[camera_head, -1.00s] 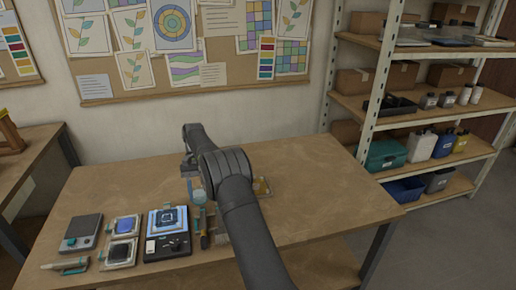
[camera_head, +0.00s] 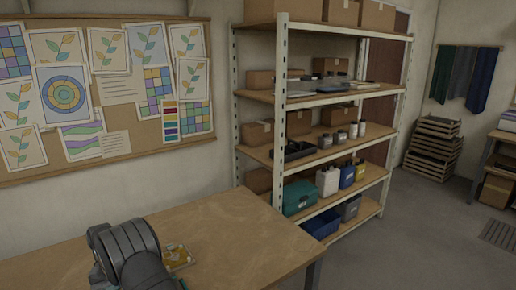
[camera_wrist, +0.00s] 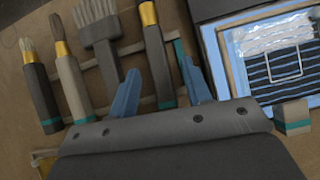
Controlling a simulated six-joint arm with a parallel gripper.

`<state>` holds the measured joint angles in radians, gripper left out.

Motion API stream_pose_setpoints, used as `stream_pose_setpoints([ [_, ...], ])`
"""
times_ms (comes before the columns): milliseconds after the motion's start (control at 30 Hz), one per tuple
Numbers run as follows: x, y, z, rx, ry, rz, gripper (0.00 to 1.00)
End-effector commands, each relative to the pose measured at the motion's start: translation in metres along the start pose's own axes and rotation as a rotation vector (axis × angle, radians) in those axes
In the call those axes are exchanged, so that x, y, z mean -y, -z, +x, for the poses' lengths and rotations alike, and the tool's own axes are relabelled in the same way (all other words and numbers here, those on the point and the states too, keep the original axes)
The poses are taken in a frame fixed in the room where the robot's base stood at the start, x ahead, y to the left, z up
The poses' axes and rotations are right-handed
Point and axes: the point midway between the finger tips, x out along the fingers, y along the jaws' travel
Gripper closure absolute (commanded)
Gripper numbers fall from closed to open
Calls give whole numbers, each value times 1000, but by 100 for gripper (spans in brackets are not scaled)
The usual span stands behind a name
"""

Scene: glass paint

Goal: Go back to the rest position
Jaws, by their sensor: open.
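My gripper (camera_wrist: 161,67) shows in the wrist view with its two blue fingers apart. It is over a row of brushes on the table. A dark-handled brush (camera_wrist: 158,70) with a brass ferrule lies in line with the gap between the fingers; I cannot tell whether they touch it. A wide grey brush (camera_wrist: 100,40) is beside the left finger. In the head view, my dark arm shows at the lower left, and the gripper's fingers are hidden or out of frame.
Two slimmer brushes (camera_wrist: 68,75) lie further left. A blue-framed panel (camera_wrist: 270,50) and a small grey block (camera_wrist: 292,117) are on the right. A shelf rack (camera_head: 280,130) stands behind.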

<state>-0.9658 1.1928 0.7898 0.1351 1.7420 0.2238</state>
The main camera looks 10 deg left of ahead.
Motion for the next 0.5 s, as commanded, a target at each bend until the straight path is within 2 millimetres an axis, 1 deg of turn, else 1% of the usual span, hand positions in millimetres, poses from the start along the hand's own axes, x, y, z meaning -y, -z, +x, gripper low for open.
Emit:
stream_pose_setpoints([
  [100, 0, -2, -4, -2, 0, -1, 55],
  [500, 0, -1, -6, -1, 0, 0, 55],
])
